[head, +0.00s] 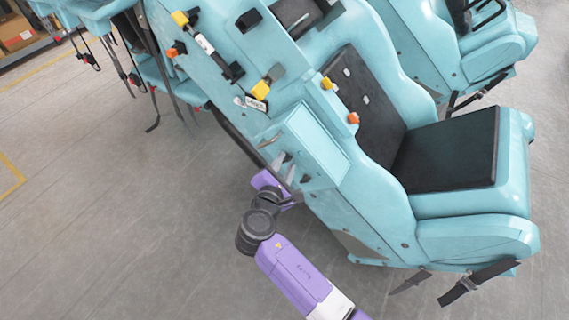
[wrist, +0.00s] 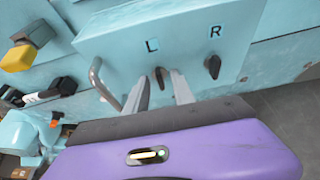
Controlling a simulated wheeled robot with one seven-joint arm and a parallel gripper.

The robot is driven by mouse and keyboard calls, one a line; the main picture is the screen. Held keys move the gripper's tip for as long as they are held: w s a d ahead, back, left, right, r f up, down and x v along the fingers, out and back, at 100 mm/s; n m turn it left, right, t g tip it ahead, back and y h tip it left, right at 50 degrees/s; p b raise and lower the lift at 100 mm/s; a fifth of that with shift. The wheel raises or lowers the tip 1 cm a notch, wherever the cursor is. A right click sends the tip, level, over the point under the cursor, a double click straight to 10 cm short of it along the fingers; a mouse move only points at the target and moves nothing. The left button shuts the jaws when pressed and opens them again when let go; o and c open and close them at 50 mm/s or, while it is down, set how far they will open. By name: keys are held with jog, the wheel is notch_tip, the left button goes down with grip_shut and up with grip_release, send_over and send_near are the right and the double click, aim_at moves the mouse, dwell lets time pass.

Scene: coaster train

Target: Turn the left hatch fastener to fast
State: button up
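The left hatch fastener (wrist: 160,78) is a small dark knob under the letter L on the pale blue hatch panel (wrist: 185,48) in the wrist view. The right fastener (wrist: 212,67) is a dark knob under the letter R. My gripper (wrist: 161,80) has its two grey fingers apart, one on each side of the left fastener, with gaps visible. The lower part of the left fastener is hard to make out between the fingers. In the head view my gripper (head: 284,172) is at the lower side of the hatch box (head: 315,142); the fasteners are too small to tell there.
A curved metal handle (wrist: 100,82) stands close left of my fingers. Yellow and black knobs (wrist: 22,50) are farther left. A black-padded seat (head: 447,150) is right of the hatch box in the head view. Open floor (head: 120,220) lies to the left.

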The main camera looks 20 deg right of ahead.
jog(key=shift+c, duration=0.2)
grip_shut()
jog(key=shift+f+b, duration=0.15)
jog(key=shift+b, duration=0.2)
notch_tip(320, 180, down, 2)
jog(key=m+t+h+b, duration=0.1)
jog(key=m+b, duration=0.4)
jog(key=b, duration=0.7)
jog(key=m+t+h+b, duration=0.1)
jog(key=m+b, duration=0.4)
jog(key=b, duration=0.7)
jog(key=m+t+h+b, duration=0.1)
jog(key=m+t+b, duration=0.2)
jog(key=b, duration=0.9)
jog(key=shift+m, duration=1.6)
jog(key=shift+m+b, duration=0.3)
jog(key=shift+b, duration=0.05)
jog(key=shift+r, duration=0.2)
